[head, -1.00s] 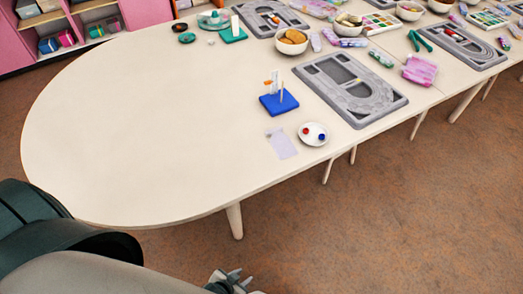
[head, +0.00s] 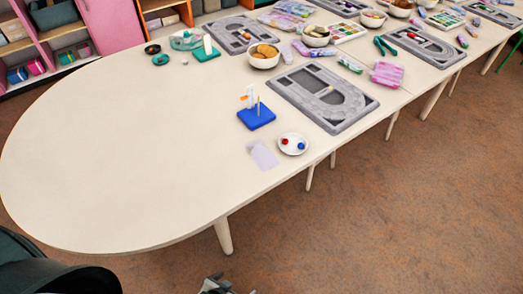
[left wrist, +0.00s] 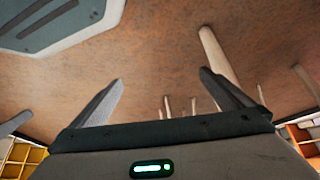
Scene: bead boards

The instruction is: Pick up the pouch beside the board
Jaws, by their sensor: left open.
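A small translucent lilac pouch (head: 263,155) lies flat near the table's front edge. It is left of a white dish (head: 292,144) and in front of the nearest grey bead board (head: 345,122). A pink-purple pouch (head: 387,74) lies behind that board, between it and another grey board (head: 412,48). My left gripper (head: 216,286) shows at the bottom edge of the head view, off the table and well short of the pouches. In the left wrist view its fingers (left wrist: 161,76) are spread and empty, facing floor and table legs. My right gripper is not in view.
A blue block (head: 256,119) with upright pegs stands behind the lilac pouch. The white dish holds a red and a blue bead. A bowl (head: 263,60) and other bead supplies crowd the far side. The rounded left part of the table (head: 110,150) is bare.

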